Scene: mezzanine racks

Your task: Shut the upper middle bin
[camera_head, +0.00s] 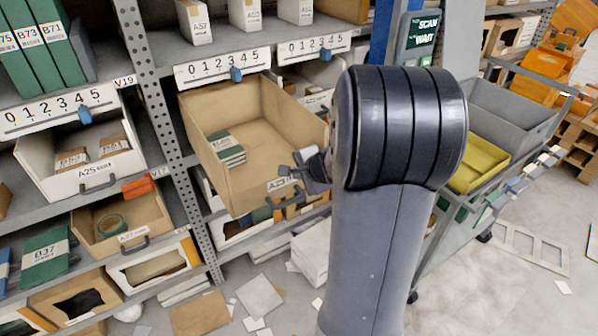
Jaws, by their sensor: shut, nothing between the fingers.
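A tan bin (212,112) juts out of the middle rack at the upper shelf level, tilted slightly down toward the front. It is open at the top and holds a small stack of green and white packs (226,149). Its front face carries a partly covered label and a dark handle (288,203). My gripper (298,172) is shut and empty at the bin's front right, by the front rim. I cannot tell whether it touches the bin. My dark arm hides the right side of the bin front and part of the gripper.
A white-fronted bin (62,188) and a lower tan bin (100,236) stand in the left rack. A perforated post (150,95) separates the racks. A grey cart with a yellow tray (478,166) stands right. Papers and cardboard (200,313) litter the floor.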

